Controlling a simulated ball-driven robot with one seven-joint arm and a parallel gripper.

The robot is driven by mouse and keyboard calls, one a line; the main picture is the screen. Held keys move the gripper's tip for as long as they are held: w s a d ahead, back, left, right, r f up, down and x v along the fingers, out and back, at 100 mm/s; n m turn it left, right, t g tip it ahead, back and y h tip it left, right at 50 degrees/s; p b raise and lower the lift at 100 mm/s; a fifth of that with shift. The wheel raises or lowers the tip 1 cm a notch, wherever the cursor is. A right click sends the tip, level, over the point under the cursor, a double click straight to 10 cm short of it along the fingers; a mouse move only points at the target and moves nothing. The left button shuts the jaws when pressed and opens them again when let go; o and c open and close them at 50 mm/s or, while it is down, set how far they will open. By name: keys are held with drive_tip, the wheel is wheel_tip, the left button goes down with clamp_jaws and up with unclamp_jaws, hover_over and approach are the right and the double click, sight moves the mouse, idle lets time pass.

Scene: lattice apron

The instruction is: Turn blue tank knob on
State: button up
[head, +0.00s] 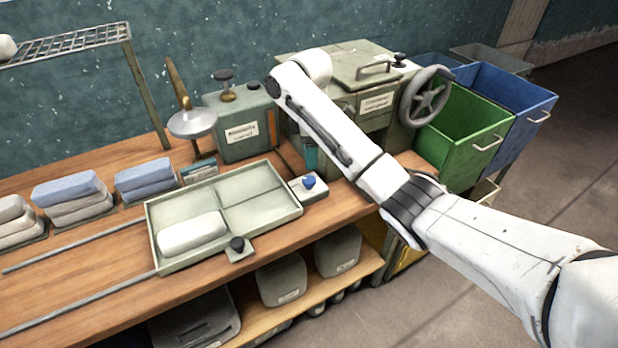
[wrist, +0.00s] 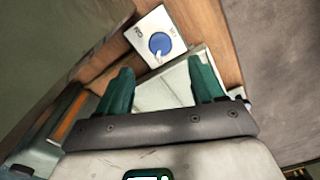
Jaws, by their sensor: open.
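The blue knob (head: 309,182) is a small round knob on a white plate (head: 313,194) at the right end of the pale green tray (head: 290,208). In the wrist view the knob (wrist: 159,43) lies just beyond my fingertips, roughly between them in the picture. In the head view my arm hides most of the gripper.
A black knob (head: 237,244) sits on a plate at the tray's front edge. A white rolled cloth (head: 192,234) lies in the tray. A green-grey tank (head: 243,128) stands behind. A handwheel machine (head: 426,97) and green bin (head: 462,140) are at right.

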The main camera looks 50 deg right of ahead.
sight(309, 179)
wheel_tip(309, 179, down, 9)
drive_tip(key=shift+r+p, duration=0.15)
drive_tip(key=shift+p, duration=0.45)
drive_tip(key=c, duration=1)
drive_tip(key=shift+c, duration=0.2)
